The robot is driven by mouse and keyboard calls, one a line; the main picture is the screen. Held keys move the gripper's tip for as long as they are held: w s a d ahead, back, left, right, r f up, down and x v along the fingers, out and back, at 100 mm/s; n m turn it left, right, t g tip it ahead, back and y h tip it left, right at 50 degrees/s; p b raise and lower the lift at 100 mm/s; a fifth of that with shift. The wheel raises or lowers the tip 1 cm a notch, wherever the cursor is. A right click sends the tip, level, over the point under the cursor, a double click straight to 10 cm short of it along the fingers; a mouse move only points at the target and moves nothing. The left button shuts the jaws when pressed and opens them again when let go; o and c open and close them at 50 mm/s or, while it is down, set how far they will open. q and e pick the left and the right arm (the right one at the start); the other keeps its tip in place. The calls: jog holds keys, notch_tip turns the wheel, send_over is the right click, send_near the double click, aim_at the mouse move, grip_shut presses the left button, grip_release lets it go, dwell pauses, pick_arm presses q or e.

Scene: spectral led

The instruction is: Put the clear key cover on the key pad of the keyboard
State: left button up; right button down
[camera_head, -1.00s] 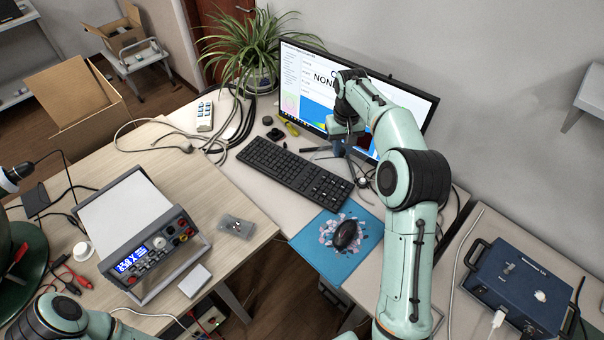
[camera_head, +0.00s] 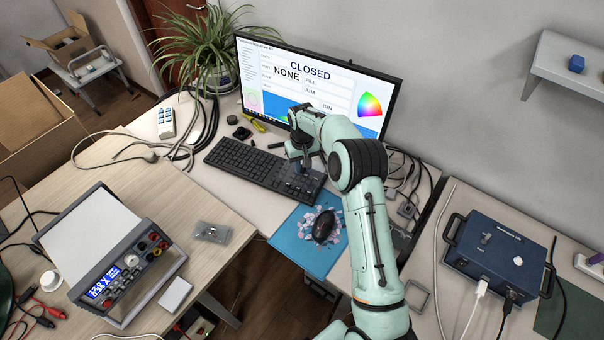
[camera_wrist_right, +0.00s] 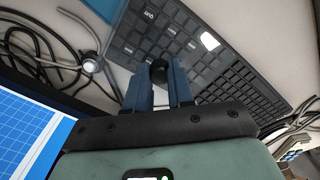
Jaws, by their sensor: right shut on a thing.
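The black keyboard (camera_head: 240,162) lies on the desk in front of the monitor. Its key pad (camera_head: 292,186) is at the right end, partly behind my right gripper (camera_head: 303,170). In the wrist view my right gripper (camera_wrist_right: 160,76) is shut on a small dark round knob (camera_wrist_right: 158,66), which seems to be the grip of the clear key cover. The clear panel is hard to make out; a pale glare spot (camera_wrist_right: 209,41) shows over the keys. The gripper is over the key pad; whether the cover touches the keys I cannot tell. My left gripper is out of view.
The monitor (camera_head: 330,85) stands close behind the keyboard. A mouse (camera_head: 325,226) lies on a blue mat (camera_head: 290,245) in front of the key pad. Cables (camera_head: 405,185) lie to the right. A blue box (camera_head: 495,262) stands on the right table.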

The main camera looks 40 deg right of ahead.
aim_at(302, 173)
jog(key=shift+f, duration=2.25)
jog(key=shift+f, duration=0.15)
jog(key=c, duration=1)
grip_release()
notch_tip(302, 173, up, 12)
jog(key=shift+r+p, duration=0.2)
jog(key=shift+p, duration=0.1)
jog(key=shift+f, duration=0.1)
